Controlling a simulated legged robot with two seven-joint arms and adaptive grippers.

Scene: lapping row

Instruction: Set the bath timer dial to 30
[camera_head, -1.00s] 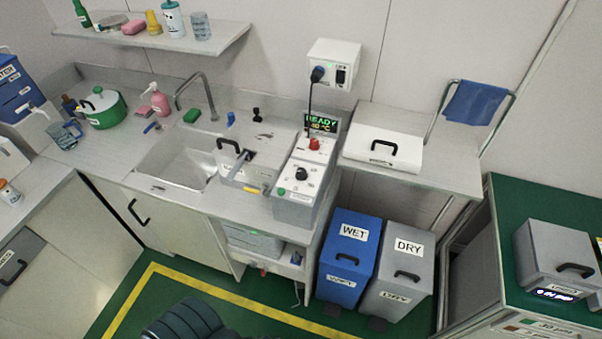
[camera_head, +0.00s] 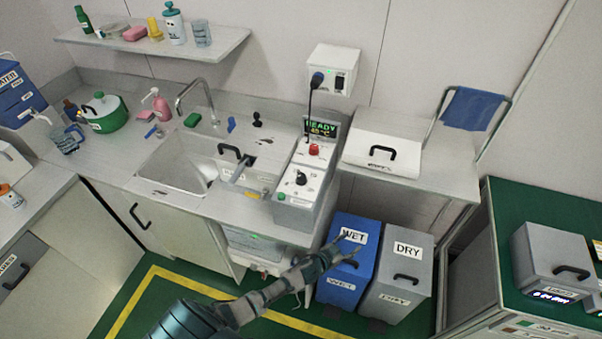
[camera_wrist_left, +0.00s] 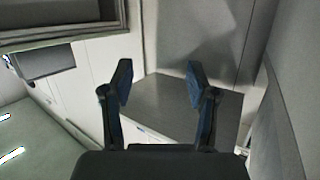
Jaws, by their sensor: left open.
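The bath's control box (camera_head: 292,205) stands at the right end of the counter, with a white top panel. A black dial (camera_head: 301,178) sits on this panel, with a red button (camera_head: 314,149) behind it and a green button (camera_head: 281,196) in front. The dial's scale marks are too small to read. My left gripper (camera_head: 352,247) is open and empty, in front of the blue WET bin in the picture, lower right of the dial and apart from it. Its two spread fingers also show in the left wrist view (camera_wrist_left: 158,82). My right gripper is not in view.
A display (camera_head: 322,126) behind the panel reads READY 40 °C. A black cable hangs from the white wall box (camera_head: 333,68). The sink (camera_head: 172,165) lies to the left, a white lidded box (camera_head: 381,151) to the right. The blue WET bin (camera_head: 345,285) and grey DRY bin (camera_head: 399,290) stand below.

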